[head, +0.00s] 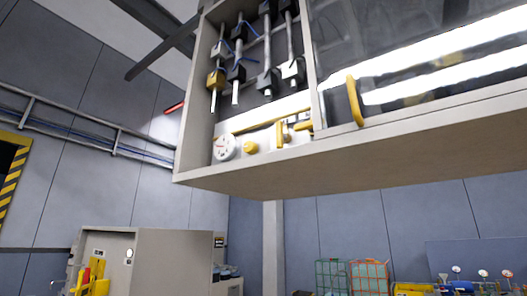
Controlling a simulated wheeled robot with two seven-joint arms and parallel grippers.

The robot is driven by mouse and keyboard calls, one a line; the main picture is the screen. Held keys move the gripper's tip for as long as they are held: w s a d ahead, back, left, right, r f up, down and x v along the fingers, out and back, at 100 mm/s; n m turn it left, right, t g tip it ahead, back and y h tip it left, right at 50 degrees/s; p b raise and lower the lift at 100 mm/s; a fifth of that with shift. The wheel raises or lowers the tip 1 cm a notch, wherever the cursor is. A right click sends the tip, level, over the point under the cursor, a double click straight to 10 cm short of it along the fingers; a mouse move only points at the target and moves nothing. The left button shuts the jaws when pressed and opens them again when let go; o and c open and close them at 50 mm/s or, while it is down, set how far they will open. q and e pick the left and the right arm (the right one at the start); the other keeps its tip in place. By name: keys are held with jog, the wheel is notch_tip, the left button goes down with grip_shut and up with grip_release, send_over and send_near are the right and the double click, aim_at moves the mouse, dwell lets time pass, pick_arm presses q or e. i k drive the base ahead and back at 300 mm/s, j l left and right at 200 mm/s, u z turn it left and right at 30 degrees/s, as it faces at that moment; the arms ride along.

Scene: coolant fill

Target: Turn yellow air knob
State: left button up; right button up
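A round yellow knob (250,147) sits low on the pale inner panel of a grey overhead cabinet (250,178). It is just right of a white dial gauge (224,147). Right of the knob are yellow fittings (281,134), one upright and others lying sideways. A thin yellow line runs above the knob. Neither of my grippers shows in the head view, and nothing touches the knob.
A glossy window panel with a yellow handle (355,100) covers the cabinet's right part. Rods with dark blocks hang above the knob. A red bar (175,107) shows left of the cabinet. Below stand a grey cabinet (175,260) and wire crates (369,277).

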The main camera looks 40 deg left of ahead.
aim_at(250, 147)
jog(key=u, duration=1.25)
